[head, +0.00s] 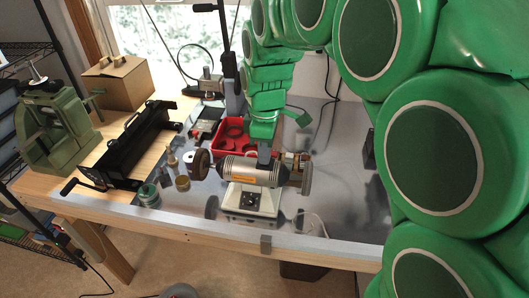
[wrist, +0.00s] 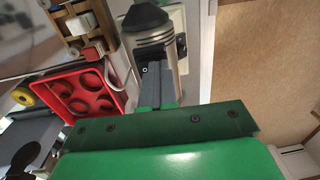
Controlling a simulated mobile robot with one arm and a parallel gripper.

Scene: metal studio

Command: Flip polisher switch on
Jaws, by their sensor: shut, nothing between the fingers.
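The polisher (head: 238,168) is a silver motor with an orange label and a round wheel at each end. It stands on a pale base (head: 250,202) with a dark round control (head: 250,200) on its front, too small to read as on or off. My gripper (head: 264,158) is shut and empty, pointing down just behind and above the motor body; its tips are partly hidden by it. In the wrist view the shut grey fingers (wrist: 151,75) point at the polisher body (wrist: 158,45), close to it; I cannot tell whether they touch. The switch does not show clearly there.
A red tray (head: 231,137) sits behind the polisher, also in the wrist view (wrist: 88,95). Jars and a small bottle (head: 171,160) stand left of it. A black tool (head: 130,145), a cardboard box (head: 118,82) and a green machine (head: 55,125) are farther left. The metal bench front edge is near.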

